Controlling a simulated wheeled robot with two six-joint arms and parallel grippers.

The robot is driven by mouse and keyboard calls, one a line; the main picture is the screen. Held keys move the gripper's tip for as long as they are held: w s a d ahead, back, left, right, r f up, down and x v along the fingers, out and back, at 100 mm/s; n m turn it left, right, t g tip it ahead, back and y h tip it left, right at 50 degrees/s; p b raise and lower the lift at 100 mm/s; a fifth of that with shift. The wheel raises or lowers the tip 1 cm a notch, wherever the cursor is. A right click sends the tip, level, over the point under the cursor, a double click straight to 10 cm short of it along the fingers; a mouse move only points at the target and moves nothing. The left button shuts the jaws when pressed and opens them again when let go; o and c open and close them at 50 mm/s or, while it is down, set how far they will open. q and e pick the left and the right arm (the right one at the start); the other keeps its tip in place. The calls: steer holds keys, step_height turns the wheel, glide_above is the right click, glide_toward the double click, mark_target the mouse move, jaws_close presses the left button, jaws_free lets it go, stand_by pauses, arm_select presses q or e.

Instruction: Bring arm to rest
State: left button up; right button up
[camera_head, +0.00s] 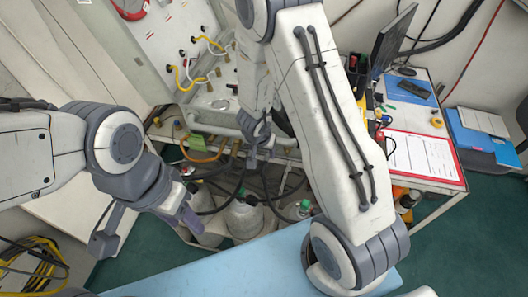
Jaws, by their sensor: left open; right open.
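My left arm comes in from the left, and my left gripper (146,226) hangs at the lower left with its two fingers spread apart and nothing between them. It is above the floor, left of the grey gas cylinders (243,216). My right arm rises from the lower right and bends over at the top. My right gripper (257,143) points down in front of the panel's lower edge, close to the hoses. It is open, and I see nothing held in it. The forearm hides part of the panel behind it.
The white air panel (155,48) carries yellow hoses (193,84). A desk at the right holds a red-edged clipboard (424,157) and a monitor (392,40). A light blue surface (230,268) lies in front. Coiled yellow hose (38,270) is at lower left.

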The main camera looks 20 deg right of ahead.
steer(key=s+a+r+n+y+b, duration=0.3)
steer(key=s+a+r+n, duration=0.15)
steer(key=a, duration=0.45)
steer(key=s+a+r+n+y+b, duration=0.2)
steer(key=s+a+r+n+y, duration=0.15)
steer(key=a+r, duration=0.45)
steer(key=s+d+n+g+h+b, duration=0.1)
steer(key=s+n+b, duration=0.1)
steer(key=s, duration=0.6)
steer(key=s+d+n+g+h+b, duration=0.1)
steer(key=s+n+g+h+b, duration=0.1)
steer(key=s+n, duration=0.3)
steer(key=s, duration=0.3)
steer(key=shift+s+d+r, duration=0.15)
steer(key=shift+d+r, duration=0.1)
steer(key=shift+d, duration=0.15)
